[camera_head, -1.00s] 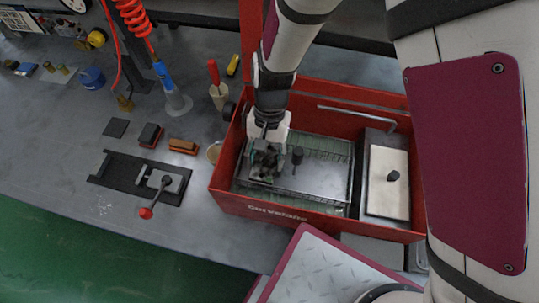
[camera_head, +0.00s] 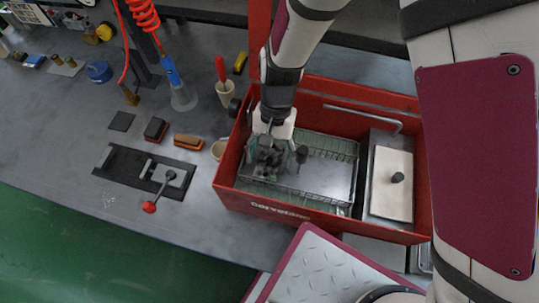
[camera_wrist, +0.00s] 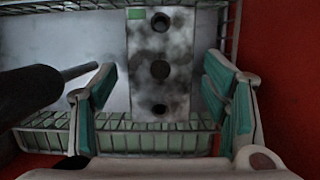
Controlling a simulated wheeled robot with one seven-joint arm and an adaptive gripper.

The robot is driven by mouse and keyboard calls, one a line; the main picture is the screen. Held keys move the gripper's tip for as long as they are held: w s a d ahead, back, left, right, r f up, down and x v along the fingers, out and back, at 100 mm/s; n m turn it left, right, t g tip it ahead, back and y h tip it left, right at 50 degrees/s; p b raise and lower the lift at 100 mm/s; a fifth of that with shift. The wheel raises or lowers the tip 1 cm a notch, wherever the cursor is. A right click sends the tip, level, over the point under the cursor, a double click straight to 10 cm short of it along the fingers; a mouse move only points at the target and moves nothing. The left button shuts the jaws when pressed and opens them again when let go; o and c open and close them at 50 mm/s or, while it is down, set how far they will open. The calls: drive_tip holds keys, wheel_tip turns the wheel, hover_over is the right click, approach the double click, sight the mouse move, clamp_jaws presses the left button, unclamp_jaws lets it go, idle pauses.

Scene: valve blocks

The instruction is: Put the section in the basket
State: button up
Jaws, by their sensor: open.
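The section, a grey mottled metal block with dark round holes and a small green patch (camera_wrist: 160,62), lies at the wire basket (camera_wrist: 60,122) in the wrist view. My gripper (camera_wrist: 162,98) is open, with its teal-padded fingers on either side of the block and a gap on both sides. In the head view my gripper (camera_head: 268,163) points down into the left part of the basket (camera_head: 347,160), inside the red washer tub (camera_head: 265,205). The fingers largely hide the section there.
A dark upright post (camera_head: 301,154) stands just right of my gripper; a dark rod (camera_wrist: 40,85) shows close at left in the wrist view. The tub's red walls surround the basket. A pale lid with a black knob (camera_head: 392,185) is at right. A clamp fixture (camera_head: 150,172) sits on the bench.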

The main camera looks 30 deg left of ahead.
sight(273, 148)
drive_tip(key=d+p+v, duration=0.1)
drive_tip(key=p+v, duration=0.2)
drive_tip(key=v, duration=0.8)
drive_tip(key=shift+a+r+p, duration=0.15)
drive_tip(key=shift+a+p, duration=0.15)
drive_tip(key=shift+a, duration=0.2)
drive_tip(key=w+d+r+m+t+y, duration=0.1)
drive_tip(key=w+d+r+t, duration=0.15)
drive_tip(key=d+r, duration=0.65)
drive_tip(key=w+d+r+t+y, duration=0.1)
drive_tip(key=w+d+r, duration=0.3)
drive_tip(key=d+r, duration=0.5)
drive_tip(key=s+d+r+t, duration=0.1)
drive_tip(key=s+d+r, duration=0.2)
drive_tip(key=d, duration=0.3)
drive_tip(key=s+d+r+m+t, duration=0.1)
drive_tip(key=s+d+r+t, duration=0.1)
drive_tip(key=d, duration=0.4)
drive_tip(key=s+d+r+m+t+h, duration=0.1)
drive_tip(key=s+d+r+t, duration=0.1)
drive_tip(key=s+d+r, duration=0.3)
drive_tip(key=shift+s+d, duration=0.85)
drive_tip(key=shift+d, duration=0.25)
